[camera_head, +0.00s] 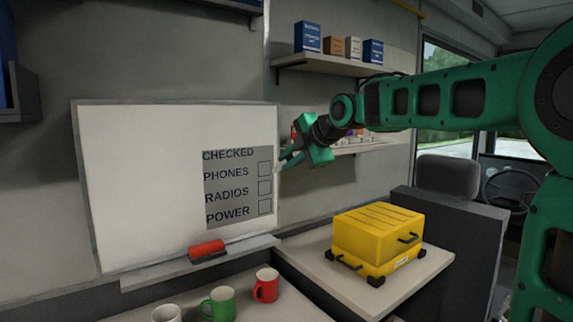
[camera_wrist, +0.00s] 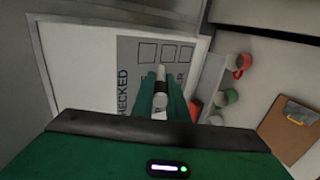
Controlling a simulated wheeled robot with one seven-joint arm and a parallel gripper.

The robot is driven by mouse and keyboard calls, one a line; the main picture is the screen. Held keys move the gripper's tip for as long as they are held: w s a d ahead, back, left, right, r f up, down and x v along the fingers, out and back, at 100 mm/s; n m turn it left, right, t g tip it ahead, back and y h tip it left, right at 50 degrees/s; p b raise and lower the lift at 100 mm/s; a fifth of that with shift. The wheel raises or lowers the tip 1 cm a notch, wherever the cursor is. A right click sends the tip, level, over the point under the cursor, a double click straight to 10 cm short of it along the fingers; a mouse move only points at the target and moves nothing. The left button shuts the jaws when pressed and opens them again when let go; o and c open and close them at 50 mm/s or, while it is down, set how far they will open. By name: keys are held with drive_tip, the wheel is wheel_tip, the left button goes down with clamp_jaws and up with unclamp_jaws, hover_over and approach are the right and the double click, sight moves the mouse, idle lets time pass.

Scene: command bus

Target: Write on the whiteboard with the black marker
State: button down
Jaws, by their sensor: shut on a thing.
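The whiteboard (camera_head: 140,175) hangs on the wall at left in the head view and fills the upper left of the wrist view (camera_wrist: 75,68). Its grey panel (camera_head: 223,188) reads CHECKED, PHONES, RADIOS, POWER, with three boxes that look empty. My gripper (camera_head: 284,160) is at the board's right edge, near the PHONES box. In the wrist view its green fingers (camera_wrist: 161,92) are shut on a pale marker (camera_wrist: 160,78) that points toward the boxes. The marker's ink colour does not show. Whether its tip touches the board I cannot tell.
A red eraser (camera_head: 206,251) lies on the board's ledge (camera_head: 165,272). White (camera_head: 166,313), green (camera_head: 220,304) and red (camera_head: 266,285) mugs stand below. A yellow case (camera_head: 377,240) is on the counter at right. A clipboard (camera_wrist: 286,130) shows in the wrist view. Shelves with boxes are behind my arm.

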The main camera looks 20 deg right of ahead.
drive_tip(key=shift+w+a, duration=0.3)
drive_tip(key=shift+w, duration=0.6)
drive_tip(key=shift+w+a, duration=0.25)
drive_tip(key=shift+w, duration=0.65)
drive_tip(key=shift+w+a, duration=0.3)
drive_tip(key=shift+w, duration=0.6)
drive_tip(key=shift+w+a+r, duration=0.1)
drive_tip(key=shift+w+a, duration=0.15)
drive_tip(key=shift+w, duration=0.2)
drive_tip(key=shift+w+d+f, duration=0.15)
drive_tip(key=shift+d+f, duration=0.35)
drive_tip(key=shift+f, duration=0.2)
idle(0.7)
drive_tip(key=shift+w+d+r, duration=0.1)
drive_tip(key=shift+d+r, duration=0.3)
drive_tip(key=shift+r, duration=0.2)
drive_tip(key=shift+w+d+r, duration=0.1)
drive_tip(key=shift+d+r, duration=0.25)
drive_tip(key=shift+r, duration=0.25)
idle(1.8)
